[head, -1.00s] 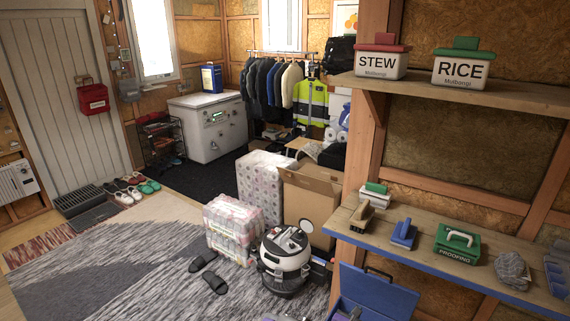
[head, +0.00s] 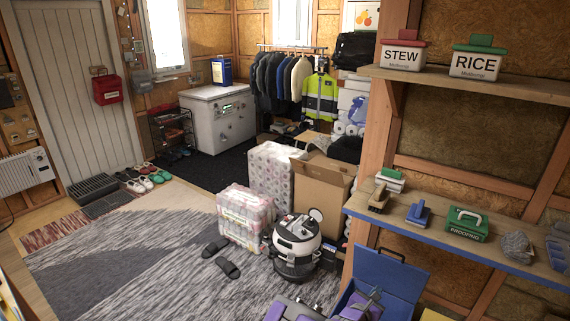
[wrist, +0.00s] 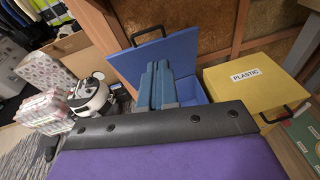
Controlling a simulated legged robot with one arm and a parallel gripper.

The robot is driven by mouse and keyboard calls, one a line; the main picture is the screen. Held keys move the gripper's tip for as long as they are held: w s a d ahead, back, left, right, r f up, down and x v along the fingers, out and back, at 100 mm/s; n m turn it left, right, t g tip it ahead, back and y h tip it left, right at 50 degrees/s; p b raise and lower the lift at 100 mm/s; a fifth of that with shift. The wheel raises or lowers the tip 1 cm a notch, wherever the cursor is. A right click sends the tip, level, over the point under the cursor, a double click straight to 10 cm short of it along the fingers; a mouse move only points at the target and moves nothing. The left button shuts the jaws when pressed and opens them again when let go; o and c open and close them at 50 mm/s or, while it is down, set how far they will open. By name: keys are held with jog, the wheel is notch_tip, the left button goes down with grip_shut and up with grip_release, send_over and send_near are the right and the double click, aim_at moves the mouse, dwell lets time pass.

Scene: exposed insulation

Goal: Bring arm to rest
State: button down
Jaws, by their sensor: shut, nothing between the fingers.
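My gripper (wrist: 158,66) shows in the wrist view as two blue-grey fingers side by side, closed together and empty. They point away over an open blue box (wrist: 194,90), and I see no contact with it. The dark bar and purple panel below them are my own parts. In the head view, purple and grey parts of my arm show at the bottom edge, in front of the blue box (head: 390,280). The fingers cannot be made out clearly there.
A yellow bin (wrist: 243,84) labelled PLASTIC stands right of the blue box. A round vacuum (head: 296,245), wrapped packs (head: 246,217) and a cardboard box (head: 321,190) stand left of it. A blue-edged shelf (head: 400,215) juts out at right. The rug (head: 130,255) is mostly clear.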

jog(key=s+d+r+m+g+h, duration=0.35)
jog(key=d+r+m, duration=0.2)
jog(key=r, duration=0.45)
jog(key=s+d+r+m+g+h, duration=0.25)
jog(key=s+d+r+m, duration=0.3)
jog(key=r, duration=0.45)
jog(key=s+d+r+m+g, duration=0.1)
jog(key=s+r+m+g, duration=0.3)
jog(key=s, duration=0.3)
jog(key=s+d+r+m+g, duration=0.2)
jog(key=s+r+m+g, duration=0.1)
jog(key=s+m, duration=0.25)
jog(key=s+a+f+m+g+y, duration=0.2)
jog(key=s+a+m+y, duration=0.15)
jog(key=s, duration=0.35)
jog(key=s+a+f+m+g+y, duration=0.15)
jog(key=s+a+y, duration=0.25)
jog(key=s, duration=0.4)
jog(key=s+a+t+y, duration=0.1)
jog(key=s+a+y, duration=0.1)
jog(key=a, duration=0.4)
jog(key=s+a+m+y, duration=0.1)
jog(key=s+a+y, duration=0.1)
jog(key=a+y, duration=0.2)
jog(key=s+a+f+t+y, duration=0.1)
jog(key=s+a+y, duration=0.2)
jog(key=a, duration=0.7)
jog(key=shift+t, duration=0.35)
